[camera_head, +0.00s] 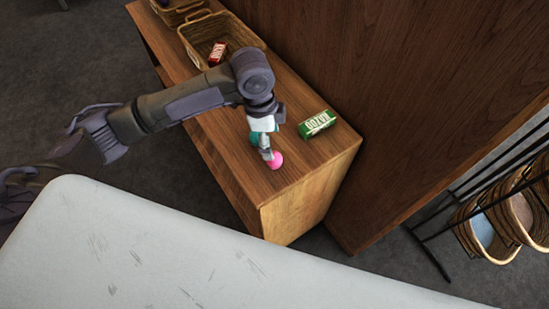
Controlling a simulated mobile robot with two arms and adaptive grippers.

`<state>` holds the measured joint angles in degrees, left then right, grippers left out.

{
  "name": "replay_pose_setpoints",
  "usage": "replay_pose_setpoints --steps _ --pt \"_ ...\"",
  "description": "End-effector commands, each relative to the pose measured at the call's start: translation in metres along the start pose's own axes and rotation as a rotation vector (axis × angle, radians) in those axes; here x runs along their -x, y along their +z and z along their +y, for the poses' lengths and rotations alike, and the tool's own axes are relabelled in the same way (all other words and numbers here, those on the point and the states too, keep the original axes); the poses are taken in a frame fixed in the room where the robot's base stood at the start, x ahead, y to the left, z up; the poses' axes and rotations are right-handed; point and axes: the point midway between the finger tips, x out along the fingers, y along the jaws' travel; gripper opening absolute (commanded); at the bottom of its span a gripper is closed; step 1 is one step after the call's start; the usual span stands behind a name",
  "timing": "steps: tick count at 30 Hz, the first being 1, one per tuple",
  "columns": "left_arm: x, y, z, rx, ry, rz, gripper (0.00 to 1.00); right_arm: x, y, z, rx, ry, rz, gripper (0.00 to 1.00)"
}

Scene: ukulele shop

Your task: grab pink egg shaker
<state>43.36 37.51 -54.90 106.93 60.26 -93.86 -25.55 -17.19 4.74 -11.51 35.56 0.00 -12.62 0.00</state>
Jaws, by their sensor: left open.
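The pink egg shaker (276,160) lies on the wooden counter (235,178), close to its near right corner. My left gripper (268,155) points down right at the egg shaker, with a fingertip beside or in front of its left side. The gripper is open; I cannot tell whether it touches the egg. A teal thing (256,137), perhaps another egg shaker, shows partly behind the gripper. My right gripper is not in view.
A green kazoo box (316,124) lies on the counter to the right of the gripper. A wicker basket (190,48) with a red box (217,52) stands farther back. A dark wooden panel (400,90) rises behind. A rack with baskets (520,215) stands at the right.

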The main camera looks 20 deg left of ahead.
Motion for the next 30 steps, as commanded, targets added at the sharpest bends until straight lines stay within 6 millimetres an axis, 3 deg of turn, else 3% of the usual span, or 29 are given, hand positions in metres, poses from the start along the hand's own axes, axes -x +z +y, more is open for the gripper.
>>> replay_pose_setpoints --steps 3,11,19,28,30 --pt "-0.020 0.000 0.001 0.002 0.002 0.000 0.75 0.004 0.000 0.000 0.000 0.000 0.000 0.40" --pt "-0.039 0.000 0.001 0.001 0.000 -0.001 0.75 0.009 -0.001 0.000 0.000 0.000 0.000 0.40" --pt "-0.078 0.002 0.002 0.001 0.000 0.000 0.75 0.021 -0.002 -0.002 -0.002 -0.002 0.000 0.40" --pt "-0.086 0.002 0.001 -0.001 -0.003 0.001 0.75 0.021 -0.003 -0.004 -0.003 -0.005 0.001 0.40" --pt "-0.086 0.003 0.001 -0.001 -0.003 0.001 0.67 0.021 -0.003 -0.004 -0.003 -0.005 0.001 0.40"
